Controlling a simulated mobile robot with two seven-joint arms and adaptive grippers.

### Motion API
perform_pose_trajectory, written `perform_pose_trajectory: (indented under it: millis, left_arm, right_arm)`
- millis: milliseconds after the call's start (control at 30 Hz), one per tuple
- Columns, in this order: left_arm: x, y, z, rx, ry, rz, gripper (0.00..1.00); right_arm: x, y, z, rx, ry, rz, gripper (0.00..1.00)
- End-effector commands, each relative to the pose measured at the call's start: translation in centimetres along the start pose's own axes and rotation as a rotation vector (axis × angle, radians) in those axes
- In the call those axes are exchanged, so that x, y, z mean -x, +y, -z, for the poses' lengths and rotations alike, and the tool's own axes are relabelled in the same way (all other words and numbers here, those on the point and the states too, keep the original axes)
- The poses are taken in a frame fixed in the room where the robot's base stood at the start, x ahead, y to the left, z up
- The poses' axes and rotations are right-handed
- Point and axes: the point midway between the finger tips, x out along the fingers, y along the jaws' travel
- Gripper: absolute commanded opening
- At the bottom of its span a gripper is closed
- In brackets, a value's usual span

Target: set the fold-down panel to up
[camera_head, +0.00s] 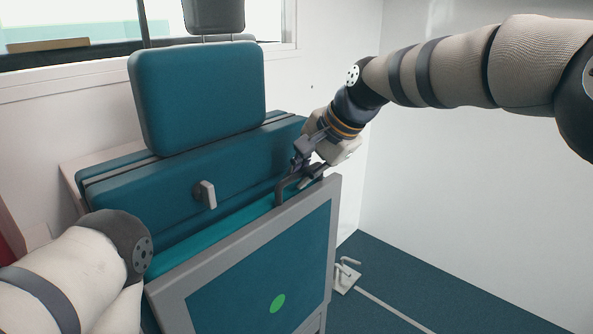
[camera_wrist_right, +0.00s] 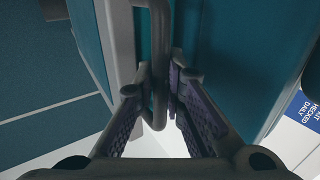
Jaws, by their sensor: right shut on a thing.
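The fold-down panel (camera_head: 252,270) is a teal board in a grey frame with a green dot on its face. It stands steeply, close in front of the teal seat back (camera_head: 160,195). A grey bar handle (camera_head: 281,190) sits at its top right edge; it also shows in the right wrist view (camera_wrist_right: 160,55). My right gripper (camera_head: 300,181) is shut on this handle, with its fingers on both sides of the bar in the wrist view. A small grey latch (camera_head: 208,195) sits on the seat back. My left gripper is out of view.
A small metal floor fitting (camera_head: 346,277) lies right of the panel. The dark blue floor (camera_head: 430,290) at right is mostly clear, up to a white wall (camera_head: 480,190).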

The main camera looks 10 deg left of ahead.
Motion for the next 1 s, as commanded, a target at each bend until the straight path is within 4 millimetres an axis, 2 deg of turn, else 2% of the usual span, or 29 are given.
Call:
perform_pose_trajectory:
  millis: [33, 533, 600, 633, 667, 1000]
  left_arm:
    - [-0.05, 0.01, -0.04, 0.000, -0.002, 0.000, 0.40]
    - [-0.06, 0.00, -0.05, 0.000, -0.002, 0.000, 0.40]
    - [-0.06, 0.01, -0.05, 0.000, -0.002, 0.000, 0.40]
    - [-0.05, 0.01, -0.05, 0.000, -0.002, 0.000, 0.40]
    - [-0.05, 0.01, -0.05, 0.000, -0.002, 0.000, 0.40]
    - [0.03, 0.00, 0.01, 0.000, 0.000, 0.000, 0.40]
  right_arm:
    - [-0.44, 0.29, -0.08, 0.002, -0.003, -0.008, 0.00]
    - [-0.53, 0.20, -0.11, 0.001, -0.002, -0.009, 0.00]
    - [-0.53, 0.19, -0.13, 0.001, -0.003, -0.008, 0.22]
    - [-0.51, 0.18, -0.13, 0.001, -0.003, -0.009, 0.28]
    - [-0.49, 0.18, -0.12, 0.001, -0.003, -0.008, 0.31]
    - [0.06, 0.15, -0.01, 0.000, 0.000, -0.009, 0.31]
